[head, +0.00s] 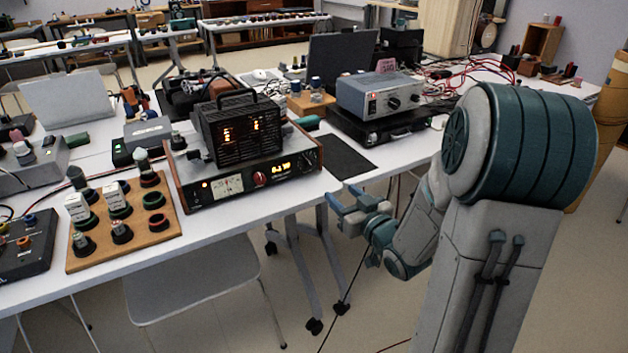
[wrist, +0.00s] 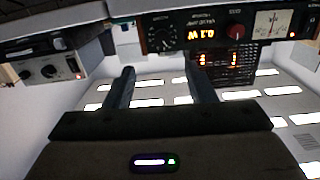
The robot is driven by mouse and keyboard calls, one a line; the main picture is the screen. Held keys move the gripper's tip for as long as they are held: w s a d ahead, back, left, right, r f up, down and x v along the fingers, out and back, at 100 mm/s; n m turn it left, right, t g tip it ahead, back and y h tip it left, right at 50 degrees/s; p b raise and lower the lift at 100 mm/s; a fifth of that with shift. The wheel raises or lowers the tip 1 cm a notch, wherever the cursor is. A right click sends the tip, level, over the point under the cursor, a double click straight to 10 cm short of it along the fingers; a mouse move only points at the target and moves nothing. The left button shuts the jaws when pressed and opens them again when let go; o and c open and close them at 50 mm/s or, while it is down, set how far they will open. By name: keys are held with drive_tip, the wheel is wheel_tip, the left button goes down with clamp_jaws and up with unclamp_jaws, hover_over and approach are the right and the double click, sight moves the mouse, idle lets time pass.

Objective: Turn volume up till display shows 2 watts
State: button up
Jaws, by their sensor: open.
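The amplifier (head: 240,187) is a wide, low box with wooden sides on the white table. Its front has a meter (head: 226,187), a red knob (head: 259,180), a lit orange display (head: 293,166) and a black dial (head: 307,158) at the right end. The display (wrist: 202,33) shows a small decimal value in W; its last digit is hard to read. The panel appears upside down in the wrist view, with the black dial (wrist: 163,38) beyond my fingers. My gripper (head: 345,198) is open and empty, in front of the table edge, right of the amplifier and apart from it.
A black caged device (head: 237,130) with lit orange digits stands on the amplifier. A grey power supply (head: 380,94) sits behind, to the right. A wooden board with round parts (head: 122,220) lies left. A dark mat (head: 346,156) lies beside the amplifier. A chair (head: 198,285) stands below.

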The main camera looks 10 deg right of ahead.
sight(311, 165)
drive_tip(key=b+x, duration=0.1)
drive_tip(key=x, duration=1.2)
drive_tip(key=shift+w+a+r, duration=0.15)
drive_tip(key=shift+w+a, duration=0.15)
drive_tip(key=c, duration=1)
